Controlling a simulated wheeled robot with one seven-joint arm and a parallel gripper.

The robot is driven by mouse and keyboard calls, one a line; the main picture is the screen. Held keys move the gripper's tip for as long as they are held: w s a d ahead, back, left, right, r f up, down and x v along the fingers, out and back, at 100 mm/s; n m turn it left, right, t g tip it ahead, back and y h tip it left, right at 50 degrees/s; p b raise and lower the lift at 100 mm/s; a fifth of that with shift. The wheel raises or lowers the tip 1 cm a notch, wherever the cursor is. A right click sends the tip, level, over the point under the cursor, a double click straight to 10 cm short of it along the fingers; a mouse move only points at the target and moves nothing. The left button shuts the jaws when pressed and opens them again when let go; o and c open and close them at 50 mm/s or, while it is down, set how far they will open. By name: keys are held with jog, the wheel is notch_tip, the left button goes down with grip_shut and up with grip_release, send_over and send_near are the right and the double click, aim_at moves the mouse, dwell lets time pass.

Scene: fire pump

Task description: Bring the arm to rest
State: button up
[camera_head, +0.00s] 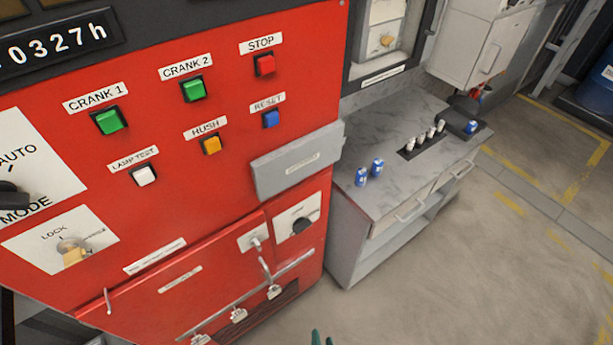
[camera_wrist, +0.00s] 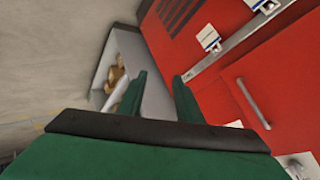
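My gripper (camera_wrist: 159,78) shows in the wrist view as two green fingers standing apart with nothing between them. Behind the fingers are the lower part of the red panel (camera_wrist: 229,78) and an open grey cabinet (camera_wrist: 155,108). In the head view only small green tips of my gripper (camera_head: 321,338) show at the bottom edge, over the floor and right of the red panel (camera_head: 221,165). The rest of my arm is out of that view. The fingers do not appear to touch anything.
A grey counter (camera_head: 385,188) with blue-and-white cans (camera_head: 361,176) and several white items in a dark holder (camera_head: 412,150) stands right of the panel. A grey ledge (camera_head: 297,163) juts from the panel. The concrete floor (camera_head: 480,270) at the right is clear.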

jog(key=s+a+r+n+t, duration=0.1)
jog(key=s+r+n+t, duration=0.1)
jog(key=r, duration=0.6)
jog(key=s+a+r+n+t, duration=0.1)
jog(key=s+a+r+n, duration=0.1)
jog(key=s+r, duration=0.3)
jog(key=s+a+r+n+t, duration=0.2)
jog(key=s+r, duration=0.1)
jog(key=r, duration=0.9)
jog(key=shift+s+n+t+h, duration=0.2)
jog(key=shift+n+t+h, duration=0.1)
jog(key=shift+n+h, duration=0.1)
jog(key=shift+r, duration=0.1)
